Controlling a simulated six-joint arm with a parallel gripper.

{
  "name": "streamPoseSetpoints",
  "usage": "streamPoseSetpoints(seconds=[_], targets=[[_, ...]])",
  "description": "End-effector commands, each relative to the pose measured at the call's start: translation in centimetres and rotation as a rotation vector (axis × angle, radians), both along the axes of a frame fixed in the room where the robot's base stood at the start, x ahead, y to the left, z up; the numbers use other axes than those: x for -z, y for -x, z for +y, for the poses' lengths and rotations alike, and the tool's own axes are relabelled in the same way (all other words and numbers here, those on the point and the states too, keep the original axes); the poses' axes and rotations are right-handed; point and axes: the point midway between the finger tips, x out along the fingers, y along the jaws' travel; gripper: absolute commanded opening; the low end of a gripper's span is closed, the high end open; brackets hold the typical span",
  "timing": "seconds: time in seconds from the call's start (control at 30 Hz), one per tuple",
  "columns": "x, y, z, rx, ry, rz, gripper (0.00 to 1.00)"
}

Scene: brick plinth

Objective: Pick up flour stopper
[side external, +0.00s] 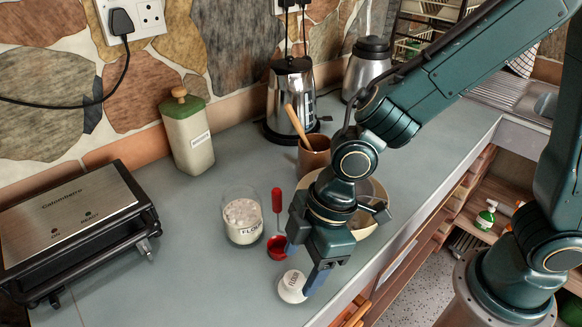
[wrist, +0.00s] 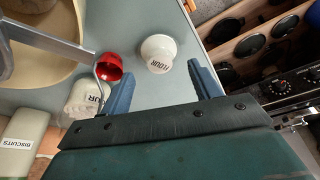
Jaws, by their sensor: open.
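The flour stopper (side external: 292,287) is white and round with a FLOUR label, resting on the grey counter near its front edge. In the wrist view the stopper (wrist: 158,50) lies beyond and between my two blue fingers. My gripper (side external: 302,268) is open, pointing down right at the stopper, with one finger beside it in the side view. In the wrist view my gripper (wrist: 162,72) has nothing between its fingers. Whether a finger touches the stopper is unclear. The open glass flour jar (side external: 242,219) stands left of the gripper with pale contents.
A red scoop (side external: 277,248) lies between the jar and my gripper. A cream bowl (side external: 372,192) and a brown pot (side external: 313,158) stand behind the gripper. A biscuits tin (side external: 188,135), kettle (side external: 291,97) and grill (side external: 75,225) line the back and left. The front-left counter is clear.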

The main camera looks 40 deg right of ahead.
Motion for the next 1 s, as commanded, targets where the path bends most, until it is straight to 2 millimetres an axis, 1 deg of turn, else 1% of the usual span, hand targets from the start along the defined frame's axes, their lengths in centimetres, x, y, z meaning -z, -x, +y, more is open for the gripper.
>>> streamPoseSetpoints(seconds=[0.03,0.2,0.4,0.93,0.97,1.0], targets=[[0.6,0.0,0.1,-0.001,0.003,0.005,0.62],[2.2,-0.2,0.6,-0.002,0.003,0.003,0.62],[3.2,-0.3,0.9,0.000,0.002,0.002,0.62],[3.3,-0.4,0.9,0.000,0.001,0.000,0.62],[3.3,-0.4,0.9,0.000,0.001,0.000,0.60],[3.3,-0.4,0.9,0.000,0.001,0.000,0.53]])
